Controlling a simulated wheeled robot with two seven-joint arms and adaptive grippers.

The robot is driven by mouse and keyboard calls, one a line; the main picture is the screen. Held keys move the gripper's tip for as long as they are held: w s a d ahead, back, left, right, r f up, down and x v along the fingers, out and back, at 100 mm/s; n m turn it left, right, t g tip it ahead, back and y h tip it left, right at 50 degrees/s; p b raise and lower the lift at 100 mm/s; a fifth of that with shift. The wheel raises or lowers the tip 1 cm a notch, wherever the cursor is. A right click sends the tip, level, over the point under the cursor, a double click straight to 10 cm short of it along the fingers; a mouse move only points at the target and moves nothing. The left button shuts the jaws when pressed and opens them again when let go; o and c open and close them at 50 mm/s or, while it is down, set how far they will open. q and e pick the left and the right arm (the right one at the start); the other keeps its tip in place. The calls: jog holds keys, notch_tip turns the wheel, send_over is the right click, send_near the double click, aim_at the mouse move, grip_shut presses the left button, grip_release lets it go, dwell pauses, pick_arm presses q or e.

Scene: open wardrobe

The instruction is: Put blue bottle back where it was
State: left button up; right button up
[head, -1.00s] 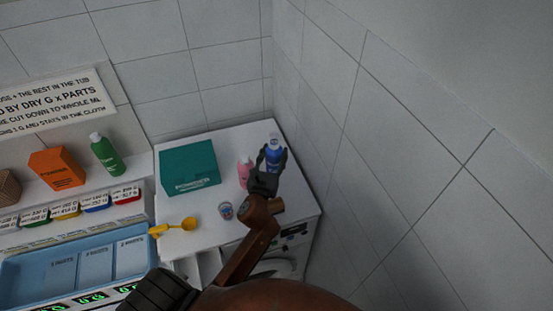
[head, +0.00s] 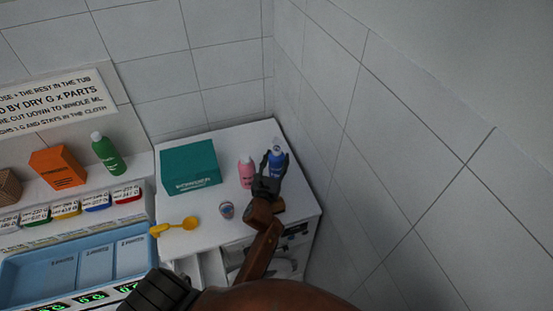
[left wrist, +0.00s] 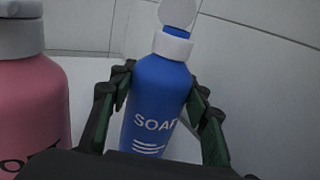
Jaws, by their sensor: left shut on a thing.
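The blue bottle (head: 277,161) has a white cap and stands at the back right of the white cabinet top (head: 215,217). In the left wrist view the blue bottle (left wrist: 158,100) reads "SOAP" and its cap is flipped open. My left gripper (head: 271,178) is shut on it, with one finger on each side. The bottle looks roughly upright; I cannot tell whether its base touches the top. A pink bottle (head: 247,172) stands just left of it, and shows large in the left wrist view (left wrist: 33,105). My right gripper is out of view.
A teal box (head: 190,167) stands at the back left of the top. A small cup (head: 226,209) and a yellow scoop (head: 178,226) lie nearer the front. A tiled wall (head: 350,130) rises close on the right. A green bottle (head: 107,153) and an orange box (head: 58,168) stand on the left shelf.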

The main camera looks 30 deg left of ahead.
pick_arm(q)
jog(key=o, duration=0.9)
jog(key=shift+f, duration=0.15)
jog(key=o, duration=0.5)
jog(key=shift+r, duration=0.25)
jog(key=shift+b+v, duration=0.95)
jog(key=shift+v, duration=5.1)
jog(key=shift+r, duration=0.1)
